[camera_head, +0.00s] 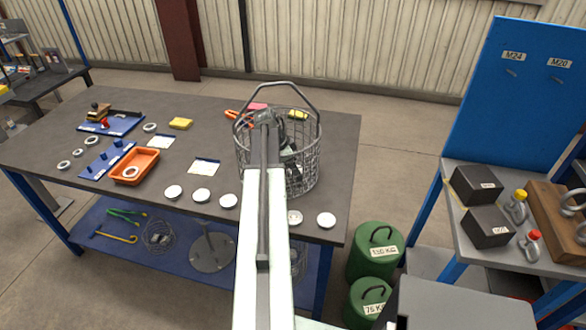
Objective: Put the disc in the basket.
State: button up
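A wire basket (307,170) with a raised handle stands at the right part of the dark table. My arm reaches forward over the table's front edge, and my gripper (290,155) is at the basket, seen through and above its mesh. The arm hides much of the basket's left side. I cannot see the fingertips clearly, nor whether they hold anything. Several pale discs lie in a row along the front edge, among them a left disc (173,193), a disc right of my arm (294,217) and a far-right disc (326,220).
An orange tray (135,167) with a ring in it, blue trays and loose rings lie on the left of the table (225,150). Green weights (375,254) stand on the floor at right. A side bench (470,235) with dark blocks and shackles stands further right.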

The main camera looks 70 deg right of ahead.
jog(key=shift+r+p, duration=0.55)
jog(key=p+v, duration=1)
jog(key=v, duration=0.1)
jog(key=shift+w+r, duration=0.15)
jog(key=shift+w, duration=0.05)
jog(key=shift+a, duration=0.1)
